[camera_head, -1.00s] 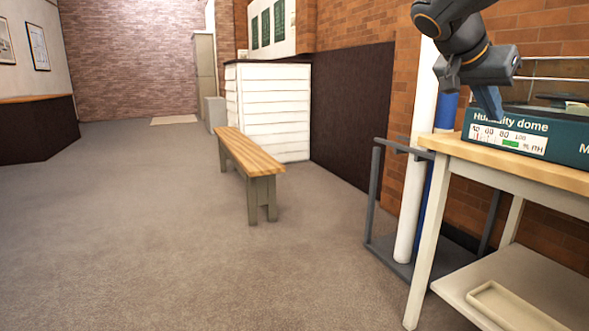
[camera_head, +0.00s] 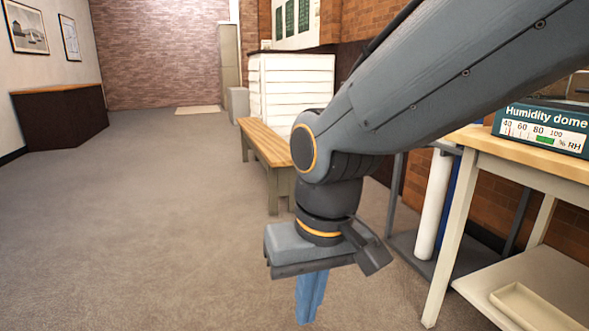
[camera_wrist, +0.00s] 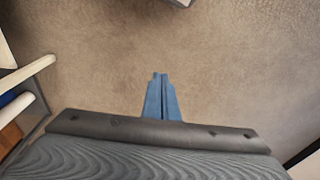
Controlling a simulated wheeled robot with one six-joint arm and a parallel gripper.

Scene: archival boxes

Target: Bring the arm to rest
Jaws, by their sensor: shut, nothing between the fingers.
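My gripper (camera_head: 310,298) hangs from my arm in the middle of the head view, pointing down over the grey carpet. Its blue fingers are together and nothing shows between them. In the wrist view the closed blue fingers (camera_wrist: 160,82) stand out against bare carpet. My forearm runs from the upper right down to the wrist and hides part of the wall and of the table's left side.
A table (camera_head: 520,153) at the right bears a teal box labelled Humidity dome (camera_head: 543,127); its lower shelf holds a beige tray (camera_head: 535,305). A rack with a white roll (camera_head: 432,205) stands beside it. A wooden bench (camera_head: 264,142) lies behind my wrist. Carpet at the left is clear.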

